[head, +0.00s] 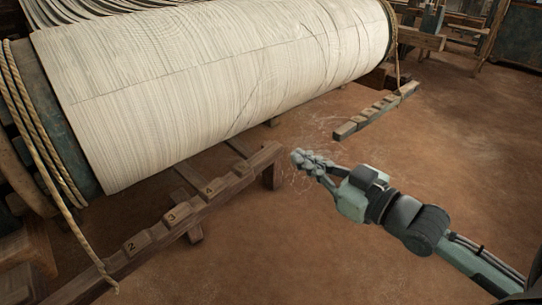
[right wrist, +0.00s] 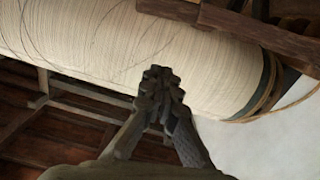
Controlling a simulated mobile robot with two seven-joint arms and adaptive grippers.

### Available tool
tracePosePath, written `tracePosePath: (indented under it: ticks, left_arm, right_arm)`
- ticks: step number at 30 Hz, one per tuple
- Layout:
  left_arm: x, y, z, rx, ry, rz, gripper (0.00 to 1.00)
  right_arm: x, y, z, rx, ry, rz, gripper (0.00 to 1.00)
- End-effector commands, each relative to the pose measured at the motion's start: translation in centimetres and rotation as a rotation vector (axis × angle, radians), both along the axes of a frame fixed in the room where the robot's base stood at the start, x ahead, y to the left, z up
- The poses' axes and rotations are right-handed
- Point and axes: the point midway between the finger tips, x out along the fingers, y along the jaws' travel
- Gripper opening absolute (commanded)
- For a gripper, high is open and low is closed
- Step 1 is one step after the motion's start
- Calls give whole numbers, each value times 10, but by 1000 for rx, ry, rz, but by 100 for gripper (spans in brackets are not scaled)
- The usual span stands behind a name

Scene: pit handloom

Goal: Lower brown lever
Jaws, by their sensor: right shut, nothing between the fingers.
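My right gripper (head: 299,159) is shut and empty. In the head view its fingertips point left, just right of the far end of a brown notched wooden bar (head: 212,202), with a small gap showing in the picture. The bar has raised blocks marked 2, 3 and 4 and runs along the lower left on short legs. I cannot tell whether this bar is the brown lever; no other lever stands out clearly. In the right wrist view the closed fingers (right wrist: 158,78) overlap the pale roll, and I cannot tell the depth between them. My left gripper is not in view.
A large roll of cream cloth or warp (head: 230,75) fills the upper left. Ropes (head: 38,125) wrap its left end and one hangs over the bar. A second notched bar (head: 375,112) lies beyond my gripper. The earth floor (head: 300,255) in front is clear.

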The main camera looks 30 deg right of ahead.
Motion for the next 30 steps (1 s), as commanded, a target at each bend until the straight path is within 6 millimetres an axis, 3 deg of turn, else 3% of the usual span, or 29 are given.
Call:
tracePosePath:
  ticks: [17, 18, 21, 30]
  left_arm:
    - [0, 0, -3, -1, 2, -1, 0]
    - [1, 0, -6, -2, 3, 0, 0]
    - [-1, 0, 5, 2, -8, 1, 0]
    - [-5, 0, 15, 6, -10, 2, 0]
  right_arm:
    - [95, 24, -3, -1, -2, -3, 0]
    - [93, 22, -18, -1, 8, -3, 0]
    - [96, 21, -31, -2, 5, -3, 0]
    - [99, 19, -45, -3, 3, -2, 0]
